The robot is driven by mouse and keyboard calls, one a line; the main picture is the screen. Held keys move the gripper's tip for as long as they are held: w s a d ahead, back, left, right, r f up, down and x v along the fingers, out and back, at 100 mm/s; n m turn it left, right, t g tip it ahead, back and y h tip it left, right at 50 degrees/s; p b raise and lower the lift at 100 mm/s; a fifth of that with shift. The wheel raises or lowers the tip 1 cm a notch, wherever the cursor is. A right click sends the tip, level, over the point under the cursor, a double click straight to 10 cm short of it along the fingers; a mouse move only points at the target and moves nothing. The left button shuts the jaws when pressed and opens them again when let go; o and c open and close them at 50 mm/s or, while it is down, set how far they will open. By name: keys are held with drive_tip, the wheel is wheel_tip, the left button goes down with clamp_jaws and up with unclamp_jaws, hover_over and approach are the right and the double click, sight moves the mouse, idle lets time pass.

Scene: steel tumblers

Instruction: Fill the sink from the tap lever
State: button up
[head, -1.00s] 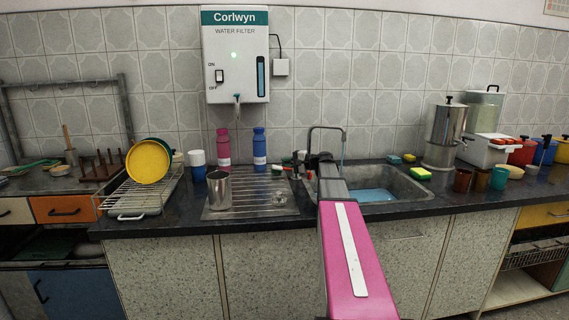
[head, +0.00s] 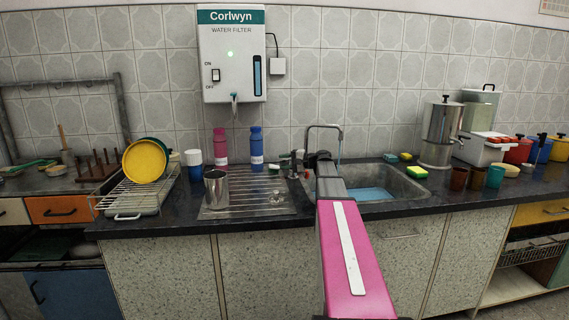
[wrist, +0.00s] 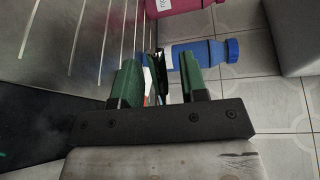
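The steel tap (head: 325,127) arches over the right basin. A thin bluish stream (head: 340,146) runs from its spout. The sink basin (head: 413,190) holds a pool of blue water (head: 370,194). My pink arm reaches to the tap's base, and my gripper is largely hidden behind my own arm there. In the wrist view my gripper (wrist: 160,72) has two green fingers standing apart. Thin dark, white and orange shapes show in and beyond the gap; I cannot tell whether any is touched. I cannot make out the tap lever clearly.
A blue bottle (head: 256,150) and a pink bottle (head: 220,148) stand behind the ribbed drainboard (head: 245,205). A steel tumbler (head: 216,189) stands on its left. A dish rack (head: 135,196) is farther left.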

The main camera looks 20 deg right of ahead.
drive_tip(key=v, duration=1)
drive_tip(key=shift+s+d, duration=0.2)
drive_tip(key=shift+d, duration=0.1)
